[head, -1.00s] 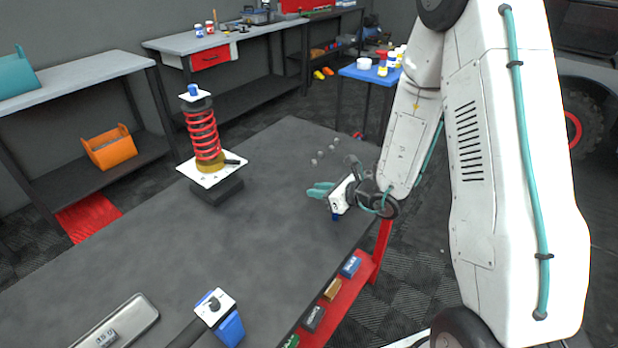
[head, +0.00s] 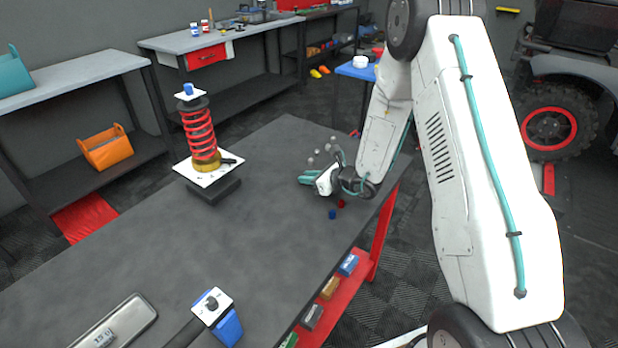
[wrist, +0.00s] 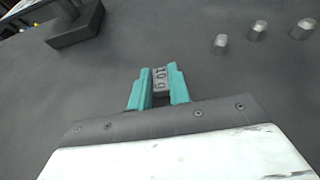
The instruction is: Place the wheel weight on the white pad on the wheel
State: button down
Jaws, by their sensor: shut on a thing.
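The wheel weight (wrist: 160,77) is a small grey block marked "10 g". In the wrist view it sits between the teal fingers of my gripper (wrist: 159,84), which is shut on it. In the head view my gripper (head: 309,178) is over the far right part of the dark workbench; the weight cannot be made out there. A vehicle wheel (head: 549,124) with a red-ringed rim and black tyre stands at the far right, well away from my gripper. I cannot make out a white pad on it.
Several metal nuts (wrist: 258,30) stand on the workbench (head: 235,245) near my gripper. A blue cap (head: 332,214) and a red cap lie closer to the edge. A red coil spring (head: 200,132) stands to the left. Floor shows between bench and vehicle.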

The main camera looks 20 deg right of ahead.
jog(key=shift+f, duration=0.1)
jog(key=c, duration=1.3)
grip_release()
